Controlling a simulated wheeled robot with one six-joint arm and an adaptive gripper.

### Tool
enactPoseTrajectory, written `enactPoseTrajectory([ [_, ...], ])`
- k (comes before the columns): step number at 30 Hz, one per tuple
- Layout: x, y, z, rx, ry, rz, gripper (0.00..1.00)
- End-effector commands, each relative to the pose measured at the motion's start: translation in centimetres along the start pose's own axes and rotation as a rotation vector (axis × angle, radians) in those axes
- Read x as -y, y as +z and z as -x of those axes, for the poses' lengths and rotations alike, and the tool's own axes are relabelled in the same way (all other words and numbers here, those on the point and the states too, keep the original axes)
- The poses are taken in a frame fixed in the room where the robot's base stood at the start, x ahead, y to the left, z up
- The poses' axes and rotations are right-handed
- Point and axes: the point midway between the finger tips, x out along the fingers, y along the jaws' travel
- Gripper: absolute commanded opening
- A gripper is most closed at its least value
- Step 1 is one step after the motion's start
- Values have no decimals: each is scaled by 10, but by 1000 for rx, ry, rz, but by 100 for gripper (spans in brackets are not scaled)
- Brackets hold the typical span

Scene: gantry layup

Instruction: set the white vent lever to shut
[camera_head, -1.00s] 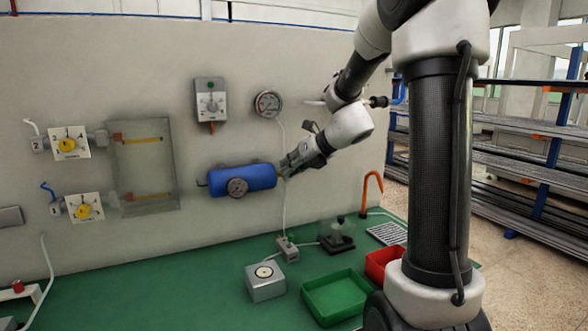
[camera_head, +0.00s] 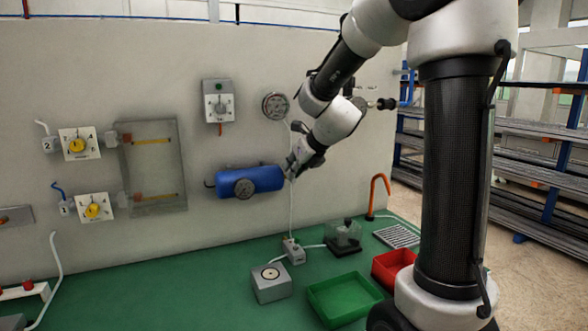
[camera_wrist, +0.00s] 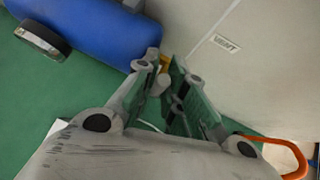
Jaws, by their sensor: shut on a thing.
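The blue tank (camera_head: 250,181) is mounted on the grey wall panel; its right end shows in the wrist view (camera_wrist: 90,28) with a yellow fitting (camera_wrist: 165,62). My gripper (camera_head: 291,170) is at this right end, pointing down-left toward it. In the wrist view my gripper (camera_wrist: 170,82) has its fingers close around a small pale piece (camera_wrist: 159,86), which looks like the white vent lever. The fingers hide most of it, so its angle cannot be told. A small printed label (camera_wrist: 226,43) is on the panel beside it, too blurred to read surely.
A dial gauge (camera_head: 275,105) and a switch box (camera_head: 218,101) are on the panel above the tank. An orange hook-shaped pipe (camera_head: 378,192) stands on the green bench. A green tray (camera_head: 344,298), red tray (camera_head: 393,268) and grey block (camera_head: 270,284) stand below.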

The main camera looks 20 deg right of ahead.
Motion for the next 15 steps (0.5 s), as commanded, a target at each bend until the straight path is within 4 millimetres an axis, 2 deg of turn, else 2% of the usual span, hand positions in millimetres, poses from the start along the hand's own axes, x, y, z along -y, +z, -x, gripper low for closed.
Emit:
enactPoseTrajectory([
  [1, -3, -7, -3, -16, 10, -4, 0],
  [3, -3, -7, -3, -16, 10, -4, 0],
  [4, -3, -7, -3, -17, 11, -4, 16],
  [7, -3, -6, -3, -15, 10, -4, 34],
  [15, -2, -4, -2, -8, 5, -2, 34],
])
